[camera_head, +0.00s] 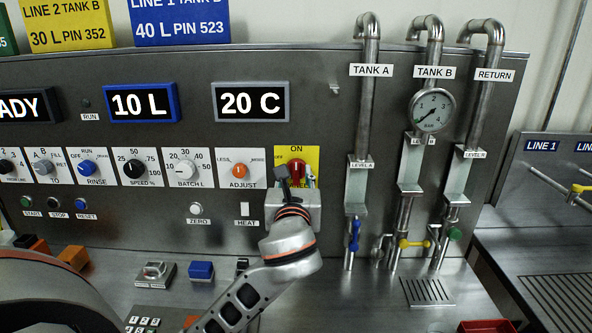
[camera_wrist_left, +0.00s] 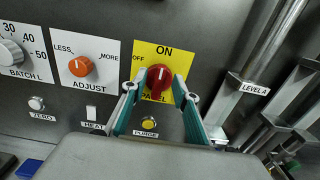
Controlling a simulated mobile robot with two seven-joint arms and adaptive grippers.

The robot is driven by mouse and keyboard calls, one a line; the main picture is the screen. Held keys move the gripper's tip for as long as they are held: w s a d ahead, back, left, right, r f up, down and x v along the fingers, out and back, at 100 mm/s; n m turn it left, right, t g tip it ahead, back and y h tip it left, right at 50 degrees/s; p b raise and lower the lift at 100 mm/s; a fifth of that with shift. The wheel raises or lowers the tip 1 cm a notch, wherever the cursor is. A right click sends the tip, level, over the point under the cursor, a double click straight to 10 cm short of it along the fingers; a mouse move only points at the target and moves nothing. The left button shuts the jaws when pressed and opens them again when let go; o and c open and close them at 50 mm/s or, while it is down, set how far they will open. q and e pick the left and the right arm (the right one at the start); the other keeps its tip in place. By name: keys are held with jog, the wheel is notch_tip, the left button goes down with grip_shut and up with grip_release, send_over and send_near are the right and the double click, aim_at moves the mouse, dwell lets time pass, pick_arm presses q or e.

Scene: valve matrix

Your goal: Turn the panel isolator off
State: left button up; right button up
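The panel isolator is a red knob (camera_head: 297,169) on a yellow plate (camera_head: 311,155) marked ON at the top and OFF at the left. In the left wrist view the knob (camera_wrist_left: 159,77) is upright, its pointer seemingly up towards ON. My left gripper (camera_head: 296,182) is at the knob. In the wrist view the gripper (camera_wrist_left: 158,86) has one teal-padded finger on each side of the knob, apart, with what looks like a narrow gap. Contact cannot be told for certain. In the head view the gripper hides the plate's lower part. My right gripper is not in view.
An orange ADJUST knob (camera_head: 239,169) and a BATCH L knob (camera_head: 186,168) are left of the isolator. A white HEAT switch (camera_head: 244,209) and a yellow PURGE button (camera_wrist_left: 149,123) are below. Pipes with a gauge (camera_head: 432,110) and coloured valves stand to the right.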

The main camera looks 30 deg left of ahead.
pick_arm(q)
jog(key=shift+x, duration=1)
grip_shut()
jog(key=shift+n, duration=0.3)
jog(key=n, duration=0.3)
jog(key=shift+s+a+f+n, duration=0.1)
jog(key=shift+s+a+n, duration=0.1)
jog(key=shift+n, duration=0.2)
jog(key=n, duration=0.4)
jog(key=shift+s+a+f+n, duration=0.15)
jog(key=shift+a+f+n, duration=0.05)
jog(key=shift+a+n, duration=0.1)
jog(key=n, duration=0.4)
jog(key=f+n, duration=0.1)
jog(key=n, duration=0.3)
jog(key=shift+s+a+f+n, duration=0.1)
jog(key=shift+a+n, duration=0.05)
jog(key=shift+n, duration=0.15)
